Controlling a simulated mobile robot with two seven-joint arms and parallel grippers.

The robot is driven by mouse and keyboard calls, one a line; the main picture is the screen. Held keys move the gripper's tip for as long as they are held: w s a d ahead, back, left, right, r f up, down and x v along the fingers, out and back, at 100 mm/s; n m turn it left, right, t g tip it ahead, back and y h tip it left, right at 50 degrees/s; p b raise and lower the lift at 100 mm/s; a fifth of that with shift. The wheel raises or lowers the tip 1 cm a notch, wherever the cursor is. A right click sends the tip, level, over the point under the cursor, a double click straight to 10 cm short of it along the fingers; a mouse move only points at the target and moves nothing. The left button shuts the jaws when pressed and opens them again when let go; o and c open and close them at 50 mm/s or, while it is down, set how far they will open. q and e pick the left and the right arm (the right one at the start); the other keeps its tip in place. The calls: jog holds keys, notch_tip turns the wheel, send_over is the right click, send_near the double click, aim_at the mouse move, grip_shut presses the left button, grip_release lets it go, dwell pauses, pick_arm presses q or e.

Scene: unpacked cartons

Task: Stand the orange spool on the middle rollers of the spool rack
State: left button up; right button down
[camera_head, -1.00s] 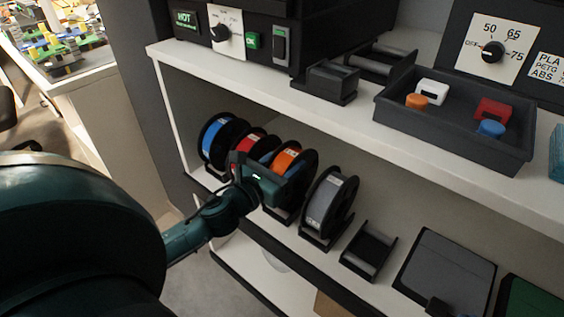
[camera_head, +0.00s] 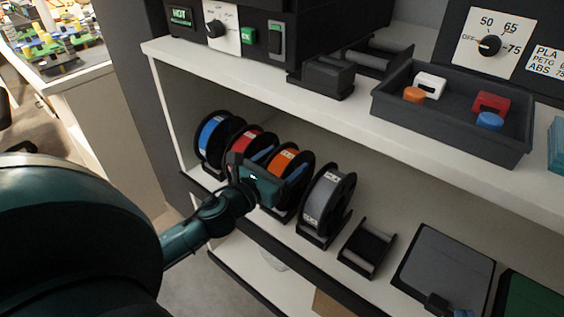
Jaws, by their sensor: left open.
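The orange spool (camera_head: 285,162), with black flanges, stands upright in a row of spools on the lower shelf. My left gripper (camera_head: 257,170) is open just in front of it and to its left, hiding part of its lower front. I cannot tell whether the fingers touch the spool. An empty black roller cradle (camera_head: 367,248) stands right of the grey spool (camera_head: 326,198). Black roller holders (camera_head: 327,78) stand on the upper shelf (camera_head: 230,88); which of these is the spool rack is not clear. My right gripper is not in view.
A blue spool (camera_head: 211,136) and a red spool (camera_head: 247,143) stand left of the orange one. A dark tray (camera_head: 452,128) with small coloured parts sits on the upper shelf. A grey flat box (camera_head: 443,268) lies at the lower right. The upper shelf overhangs the spools.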

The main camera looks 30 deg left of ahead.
pick_arm(q)
jog(key=shift+s+f, duration=0.1)
jog(key=shift+f, duration=0.05)
jog(key=s+a, duration=0.1)
jog(key=s, duration=1.2)
